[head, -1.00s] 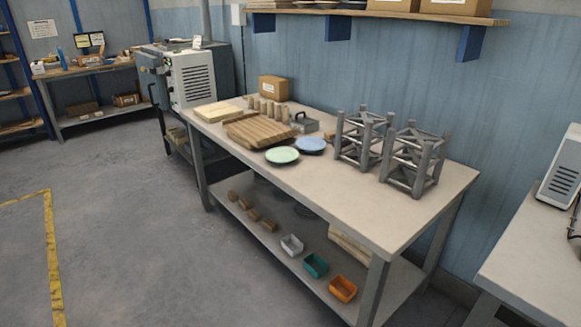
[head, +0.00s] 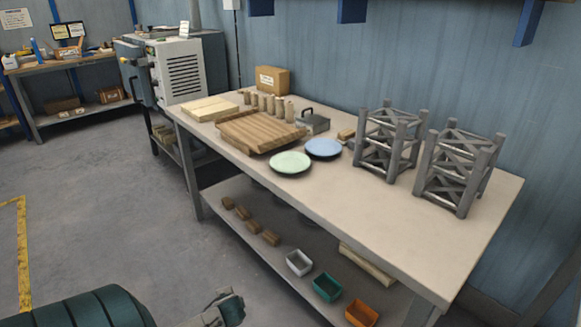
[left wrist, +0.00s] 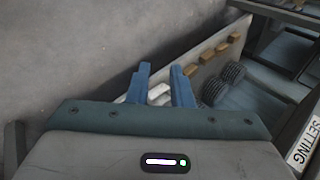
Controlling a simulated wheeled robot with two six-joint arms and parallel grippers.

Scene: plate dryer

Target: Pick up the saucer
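Two saucers lie side by side on the workbench: a pale green saucer (head: 290,162) near the front edge and a blue saucer (head: 323,148) just behind it to the right. Both lie flat, clear of any gripper. My left gripper shows in the left wrist view (left wrist: 160,76) with its two blue fingers apart and nothing between them. In the head view, part of my left arm is at the bottom, in front of the bench and well away from the saucers. No saucer shows in the left wrist view. My right gripper is not in view.
A slatted wooden board (head: 258,130) lies left of the saucers, and two grey metal frames (head: 388,145) stand to the right. The workbench (head: 400,225) is bare along its front right. Its lower shelf holds wooden blocks and small bins, including a green bin (head: 327,287).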

